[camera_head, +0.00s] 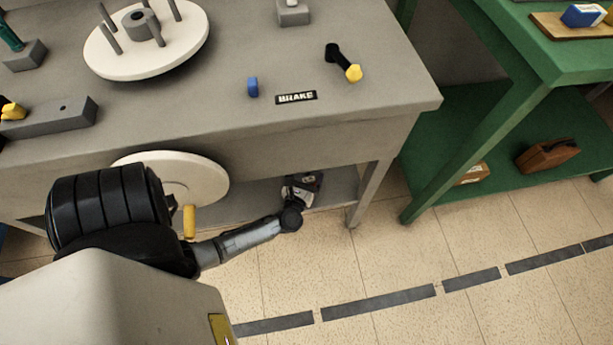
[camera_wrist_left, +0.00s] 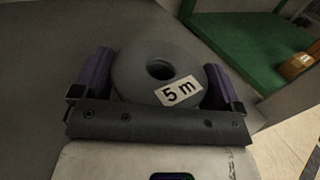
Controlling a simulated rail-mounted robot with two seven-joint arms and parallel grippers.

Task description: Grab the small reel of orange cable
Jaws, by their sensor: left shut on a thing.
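A grey ring-shaped reel (camera_wrist_left: 132,72) with a round hole and a "5 m" label shows in the left wrist view. The reel is too small and dark to make out clearly there. My right gripper is not in view.
The grey bench (camera_head: 215,125) carries a white disc with pegs (camera_head: 115,45), a blue piece (camera_head: 253,87), a "BRAKE" label (camera_head: 296,97) and a black-and-yellow lever (camera_head: 343,62). A white wheel (camera_head: 207,180) is on its front.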

